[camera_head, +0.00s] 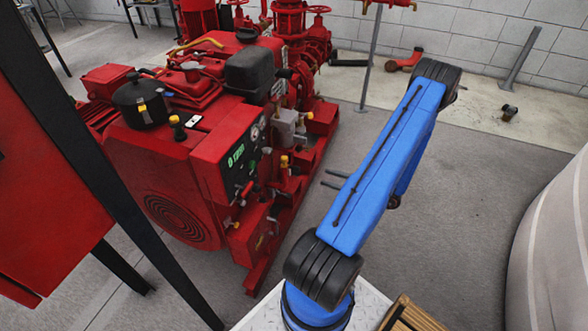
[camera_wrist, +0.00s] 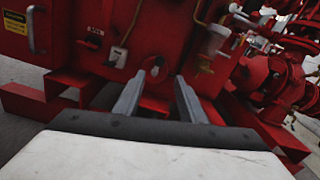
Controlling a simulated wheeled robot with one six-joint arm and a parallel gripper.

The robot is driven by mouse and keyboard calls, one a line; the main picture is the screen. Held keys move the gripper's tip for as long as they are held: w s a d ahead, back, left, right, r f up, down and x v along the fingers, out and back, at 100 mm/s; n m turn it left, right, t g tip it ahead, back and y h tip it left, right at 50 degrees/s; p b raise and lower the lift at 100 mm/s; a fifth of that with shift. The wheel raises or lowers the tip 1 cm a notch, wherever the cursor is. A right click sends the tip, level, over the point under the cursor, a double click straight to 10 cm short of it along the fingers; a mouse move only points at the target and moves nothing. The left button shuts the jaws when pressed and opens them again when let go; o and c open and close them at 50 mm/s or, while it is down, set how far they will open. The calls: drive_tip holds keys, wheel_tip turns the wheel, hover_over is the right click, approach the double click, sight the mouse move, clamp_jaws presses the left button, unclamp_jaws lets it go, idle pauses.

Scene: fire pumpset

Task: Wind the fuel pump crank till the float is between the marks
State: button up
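The red pumpset (camera_head: 165,150) stands left of my arm in the head view, with a control panel (camera_head: 232,160) showing green digits on its near side. Several small yellow-capped parts sit on and below the panel. I cannot tell which part is the fuel pump crank, and no float or marks can be made out. My gripper (camera_head: 325,177) points left toward the pumpset, apart from it. In the wrist view my gripper (camera_wrist: 160,76) has its two fingers spread with nothing held between them. A small round fitting on the red housing (camera_wrist: 75,45) shows beyond the fingertips.
A red cabinet (camera_head: 45,170) with black legs stands at the near left. A large pale rounded object (camera_head: 555,255) is at the right edge. Red pipework (camera_head: 295,40) rises behind the pumpset. Grey floor right of the arm is mostly clear.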

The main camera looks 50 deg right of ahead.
sight(295, 168)
drive_tip(key=x, duration=1.6)
drive_tip(key=shift+r, duration=0.1)
clamp_jaws()
